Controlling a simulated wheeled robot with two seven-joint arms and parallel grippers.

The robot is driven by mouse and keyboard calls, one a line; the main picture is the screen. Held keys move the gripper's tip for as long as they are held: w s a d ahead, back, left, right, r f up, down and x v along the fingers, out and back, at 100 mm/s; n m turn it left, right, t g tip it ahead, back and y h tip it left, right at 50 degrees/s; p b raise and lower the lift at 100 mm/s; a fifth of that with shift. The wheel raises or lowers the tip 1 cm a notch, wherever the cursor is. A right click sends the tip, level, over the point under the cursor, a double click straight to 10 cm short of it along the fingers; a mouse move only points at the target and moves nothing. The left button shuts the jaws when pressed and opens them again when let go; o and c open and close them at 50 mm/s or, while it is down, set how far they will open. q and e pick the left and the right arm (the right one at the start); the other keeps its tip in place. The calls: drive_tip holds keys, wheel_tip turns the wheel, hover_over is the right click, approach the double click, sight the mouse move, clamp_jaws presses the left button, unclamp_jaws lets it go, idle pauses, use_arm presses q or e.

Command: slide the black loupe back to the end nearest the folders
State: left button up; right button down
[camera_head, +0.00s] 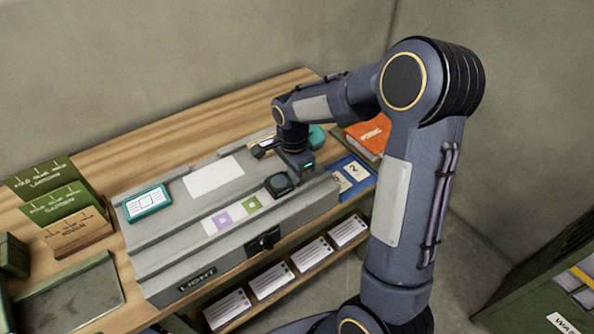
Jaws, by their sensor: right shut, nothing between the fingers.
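The black loupe (279,184) is a small dark block on the grey light box (163,226), toward the box's right end. It sits just right of a strip with purple and green squares. My right gripper (297,168) is shut and empty, pointing down at the loupe's right side; whether it touches the loupe is unclear. The folders, green ones (62,203) and a brown one (77,232), stand at the left of the desk, beyond the box's left end. My left gripper is not in view.
A teal-framed card (147,203) and a white sheet (214,177) lie on the box. A black knob (264,240) juts from its front. A shelf (296,277) of cards is below.

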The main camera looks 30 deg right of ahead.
sight(187, 240)
drive_tip(key=a, duration=0.4)
drive_tip(key=a+b, duration=0.1)
drive_tip(key=a, duration=0.3)
drive_tip(key=s+a+b, duration=0.1)
drive_tip(key=a, duration=0.3)
drive_tip(key=shift+a, duration=0.3)
drive_tip(key=a, duration=1.1)
drive_tip(key=s+a, duration=0.1)
drive_tip(key=a, duration=0.4)
drive_tip(key=shift+s+a, duration=0.1)
drive_tip(key=shift+a, duration=0.3)
